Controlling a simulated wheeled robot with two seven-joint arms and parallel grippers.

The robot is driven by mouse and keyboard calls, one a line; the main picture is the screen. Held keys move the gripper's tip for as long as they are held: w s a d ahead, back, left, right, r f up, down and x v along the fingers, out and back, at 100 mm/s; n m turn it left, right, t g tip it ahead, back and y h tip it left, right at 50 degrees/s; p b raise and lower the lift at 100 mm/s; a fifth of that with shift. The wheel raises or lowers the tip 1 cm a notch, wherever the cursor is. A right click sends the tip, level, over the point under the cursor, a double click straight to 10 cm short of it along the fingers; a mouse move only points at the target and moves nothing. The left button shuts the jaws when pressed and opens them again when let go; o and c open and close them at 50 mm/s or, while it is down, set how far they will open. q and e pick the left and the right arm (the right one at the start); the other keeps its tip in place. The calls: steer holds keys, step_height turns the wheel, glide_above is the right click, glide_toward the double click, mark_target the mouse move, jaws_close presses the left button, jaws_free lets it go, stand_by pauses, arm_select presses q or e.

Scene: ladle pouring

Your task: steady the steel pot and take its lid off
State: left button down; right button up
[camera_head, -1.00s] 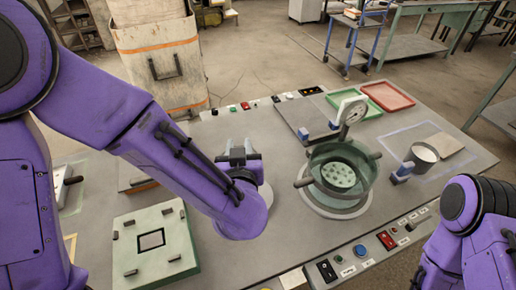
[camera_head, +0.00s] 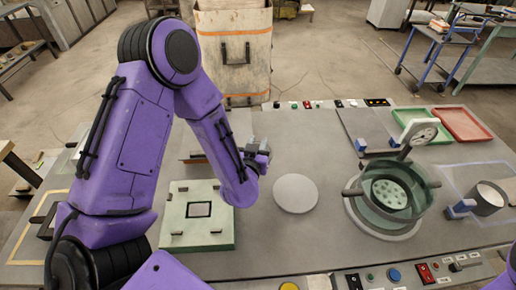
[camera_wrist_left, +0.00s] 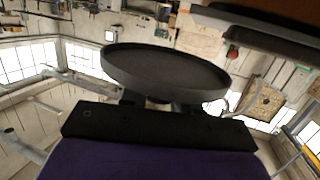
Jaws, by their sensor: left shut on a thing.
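The pot (camera_head: 418,196) is a round greenish metal vessel on the right of the bench in the head view. It stands open, with a perforated plate inside and a stub handle at each side. My left gripper (camera_head: 258,152) is well left of it, past the pale round pad. In the left wrist view a dark round disc with a raised rim, which looks like the lid (camera_wrist_left: 165,70), sits at my fingers (camera_wrist_left: 158,101), which are shut on it. The grip point is mostly hidden, and the lid cannot be made out in the head view. My right gripper is out of view.
Green (camera_head: 421,117) and red (camera_head: 462,125) trays lie at the back. The pale round pad (camera_head: 295,193) is bare. A square green box (camera_head: 196,232) lies near my left forearm.

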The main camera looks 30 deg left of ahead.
arm_select(q)
step_height(320, 180, down, 2)
steer(key=shift+w+d+f, duration=0.1)
steer(key=shift+f, duration=0.05)
steer(key=shift+f, duration=0.2)
steer(key=shift+f+b, duration=0.4)
steer(key=shift+f, duration=0.05)
steer(key=c, duration=0.8)
jaws_free()
